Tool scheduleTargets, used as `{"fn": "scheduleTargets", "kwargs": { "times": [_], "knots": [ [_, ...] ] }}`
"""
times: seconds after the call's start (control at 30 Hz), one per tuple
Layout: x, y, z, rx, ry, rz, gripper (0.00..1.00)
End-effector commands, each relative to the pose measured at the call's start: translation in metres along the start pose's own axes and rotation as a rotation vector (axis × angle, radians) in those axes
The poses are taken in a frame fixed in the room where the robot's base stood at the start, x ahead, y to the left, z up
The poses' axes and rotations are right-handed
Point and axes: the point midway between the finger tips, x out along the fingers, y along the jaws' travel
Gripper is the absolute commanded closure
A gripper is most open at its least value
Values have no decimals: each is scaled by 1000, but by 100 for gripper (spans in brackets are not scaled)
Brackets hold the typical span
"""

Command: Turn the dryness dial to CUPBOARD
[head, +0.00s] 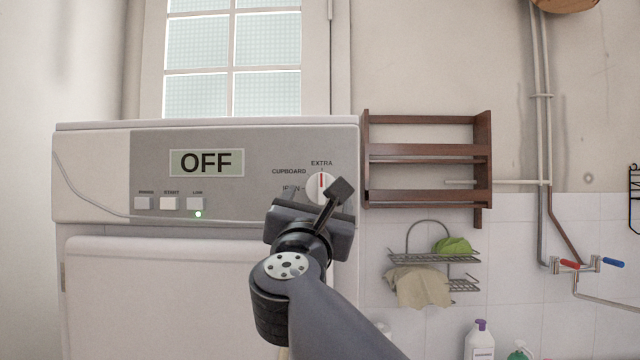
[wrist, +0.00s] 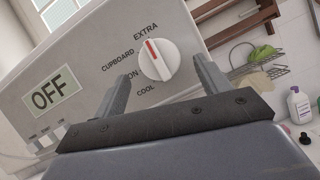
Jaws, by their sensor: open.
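The dryness dial (head: 318,188) is a round white knob with a red pointer line, at the right of the grey dryer panel. In the wrist view the dial (wrist: 160,64) shows almost whole, and its red line points up at EXTRA. The CUPBOARD label (wrist: 118,60) lies to the left of the dial, below EXTRA. IRON, partly hidden by a finger, and COOL follow below. My gripper (head: 312,204) is open and empty in front of the dial. In the wrist view its two fingers (wrist: 161,72) stand apart, one on each side of the dial's lower part; contact cannot be told.
The dryer's display (head: 206,162) reads OFF. Several square buttons sit below it, with a green light (head: 198,214) lit under the LOW one. A brown wooden rack (head: 428,150) and a wire shelf (head: 434,258) hang on the wall at right. Bottles stand lower right.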

Motion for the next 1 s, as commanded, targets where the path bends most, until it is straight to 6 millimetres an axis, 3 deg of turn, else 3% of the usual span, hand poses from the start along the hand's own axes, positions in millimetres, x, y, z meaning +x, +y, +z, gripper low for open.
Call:
{"fn": "scheduleTargets", "kwargs": {
  "times": [0.2,0.53,1.0],
  "knots": [
    [24,0,1,-1,-1,0,29],
    [26,0,0,0,-1,1,29],
    [26,0,0,0,-1,1,67]
  ]
}}
